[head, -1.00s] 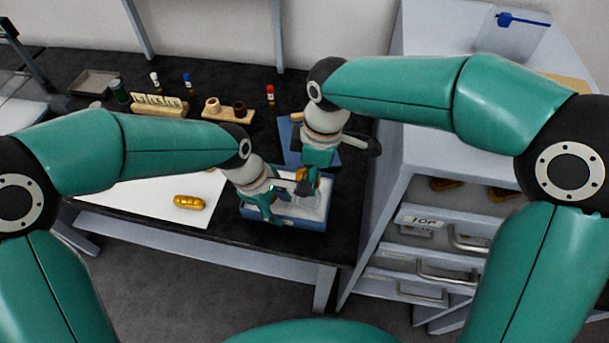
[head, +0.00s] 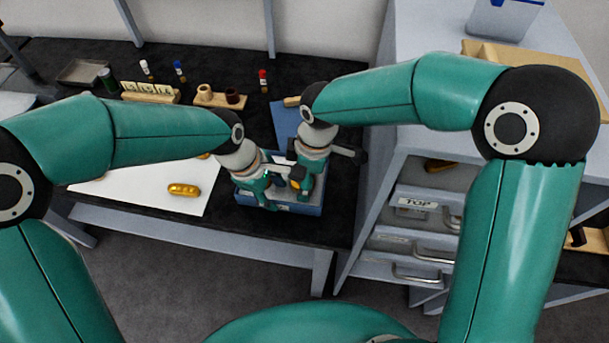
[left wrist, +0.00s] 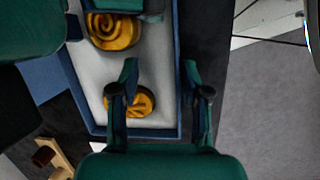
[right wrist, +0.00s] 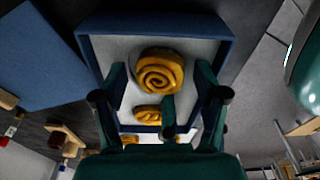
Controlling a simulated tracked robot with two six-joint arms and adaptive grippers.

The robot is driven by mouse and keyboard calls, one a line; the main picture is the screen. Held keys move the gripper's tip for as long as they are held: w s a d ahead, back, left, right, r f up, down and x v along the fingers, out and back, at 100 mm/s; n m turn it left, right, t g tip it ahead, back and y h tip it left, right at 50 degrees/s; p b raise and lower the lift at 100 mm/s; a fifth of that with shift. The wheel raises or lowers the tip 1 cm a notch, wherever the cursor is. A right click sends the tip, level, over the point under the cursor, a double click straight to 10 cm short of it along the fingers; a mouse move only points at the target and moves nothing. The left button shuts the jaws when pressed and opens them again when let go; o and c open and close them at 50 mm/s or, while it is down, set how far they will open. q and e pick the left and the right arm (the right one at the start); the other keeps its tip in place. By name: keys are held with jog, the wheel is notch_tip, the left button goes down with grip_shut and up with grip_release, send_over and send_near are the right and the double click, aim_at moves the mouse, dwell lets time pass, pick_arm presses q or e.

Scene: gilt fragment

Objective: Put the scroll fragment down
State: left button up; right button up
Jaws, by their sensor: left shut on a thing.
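A blue tray (head: 312,211) with a pale lining stands on the black bench. My left gripper (head: 262,194) is over it, shut on a golden, spiral-ended scroll fragment that shows between its fingers in the left wrist view (left wrist: 142,103). Whether the fragment touches the lining I cannot tell. That piece also shows in the left wrist view (left wrist: 113,30).
A golden roll (head: 184,190) lies on a white sheet (head: 150,185) left of the tray. Wooden holders (head: 218,98) and small capped vials stand at the back. A cabinet with drawers (head: 420,215) is on the right. The two grippers are close together.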

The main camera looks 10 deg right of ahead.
pick_arm(q)
jog(key=shift+s+a+f, duration=0.1)
jog(key=shift+s+f, duration=0.1)
jog(key=shift+f, duration=0.1)
pick_arm(e)
jog(key=shift+r, duration=0.1)
notch_tip(320, 180, up, 12)
jog(key=d, duration=0.1)
jog(key=shift+d, duration=0.2)
jog(key=shift+s, duration=0.1)
dwell(0.4)
pick_arm(q)
jog(key=o, duration=1)
jog(key=shift+o, duration=1.2)
jog(key=shift+w, duration=0.1)
jog(key=shift+o, duration=0.2)
jog(key=shift+w, duration=0.15)
jog(key=shift+r, duration=0.1)
pick_arm(e)
jog(key=shift+f, duration=0.2)
pick_arm(q)
jog(key=shift+r, duration=0.1)
